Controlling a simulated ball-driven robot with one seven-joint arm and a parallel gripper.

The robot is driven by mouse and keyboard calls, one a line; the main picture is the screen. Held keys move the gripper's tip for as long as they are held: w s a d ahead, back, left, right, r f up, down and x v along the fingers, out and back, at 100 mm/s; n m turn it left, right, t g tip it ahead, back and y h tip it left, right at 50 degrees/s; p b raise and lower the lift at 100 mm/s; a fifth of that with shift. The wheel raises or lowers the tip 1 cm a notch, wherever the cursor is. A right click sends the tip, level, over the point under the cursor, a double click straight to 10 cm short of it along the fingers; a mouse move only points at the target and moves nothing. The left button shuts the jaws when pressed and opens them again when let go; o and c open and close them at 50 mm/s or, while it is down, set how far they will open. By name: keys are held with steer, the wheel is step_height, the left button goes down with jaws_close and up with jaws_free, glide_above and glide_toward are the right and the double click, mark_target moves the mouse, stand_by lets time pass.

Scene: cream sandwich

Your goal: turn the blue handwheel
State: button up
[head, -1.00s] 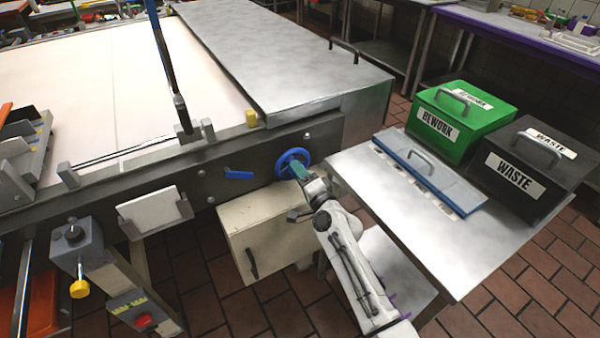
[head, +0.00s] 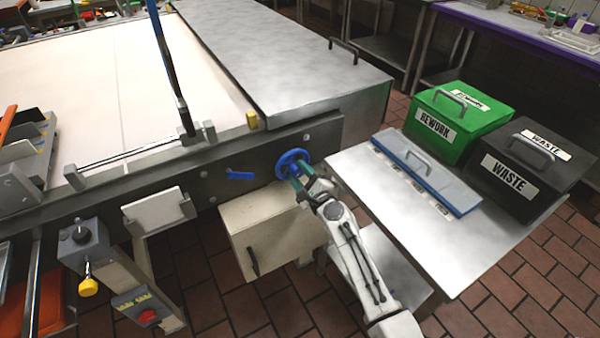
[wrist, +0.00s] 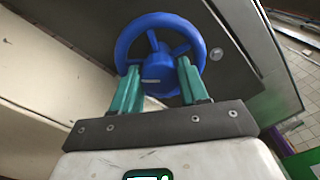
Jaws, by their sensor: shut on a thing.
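The blue handwheel (head: 291,160) is mounted on the dark side rail of the conveyor, left of the metal side table. It is a spoked ring with a hub, and it fills the upper middle of the wrist view (wrist: 150,26). My gripper (head: 297,182) reaches it from below and in front. Its two green fingers (wrist: 160,82) stand apart at the lower part of the wheel, one left and one right of the hub. They are shut on the handwheel; the exact contact at the tips is partly hidden.
A blue lever (head: 240,175) sits on the rail left of the wheel. A cream box (head: 270,228) hangs below. The side table (head: 400,235) to the right carries a blue lidded tray (head: 428,175), a green REWORK bin (head: 460,125) and a black WASTE bin (head: 520,170).

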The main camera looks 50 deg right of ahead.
steer(key=shift+f+m, duration=0.1)
steer(key=shift+m, duration=1)
steer(key=shift+s, duration=0.1)
steer(key=o, duration=1.1)
steer(key=shift+c, duration=0.2)
steer(key=v, duration=1)
steer(key=shift+s+p, duration=0.35)
